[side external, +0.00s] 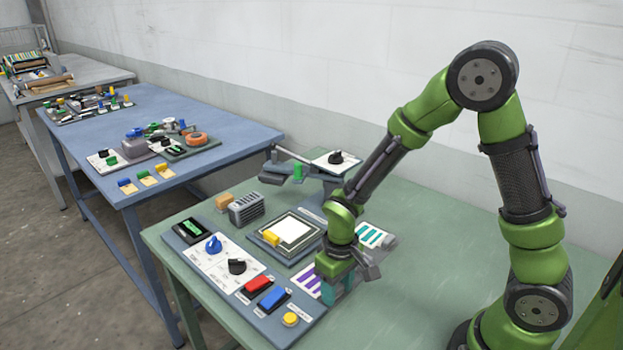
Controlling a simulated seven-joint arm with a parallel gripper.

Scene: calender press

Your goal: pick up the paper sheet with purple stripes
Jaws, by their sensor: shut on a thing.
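The paper sheet with purple stripes (308,281) lies at the front right of the control panel on the green table, partly hidden behind my gripper. My gripper (338,292) points down at the right end of this sheet, its teal fingers low over the table. It is shut on the sheet's edge, though the contact itself is mostly hidden by the fingers. A second sheet, with teal stripes (370,236), lies behind my gripper to the right.
The panel holds a blue knob (213,245), a black knob (237,266), a red switch (258,284), a blue switch (274,299) and a yellow button (290,319). A framed white plate (292,230) lies behind. The green table (420,240) is bare at right.

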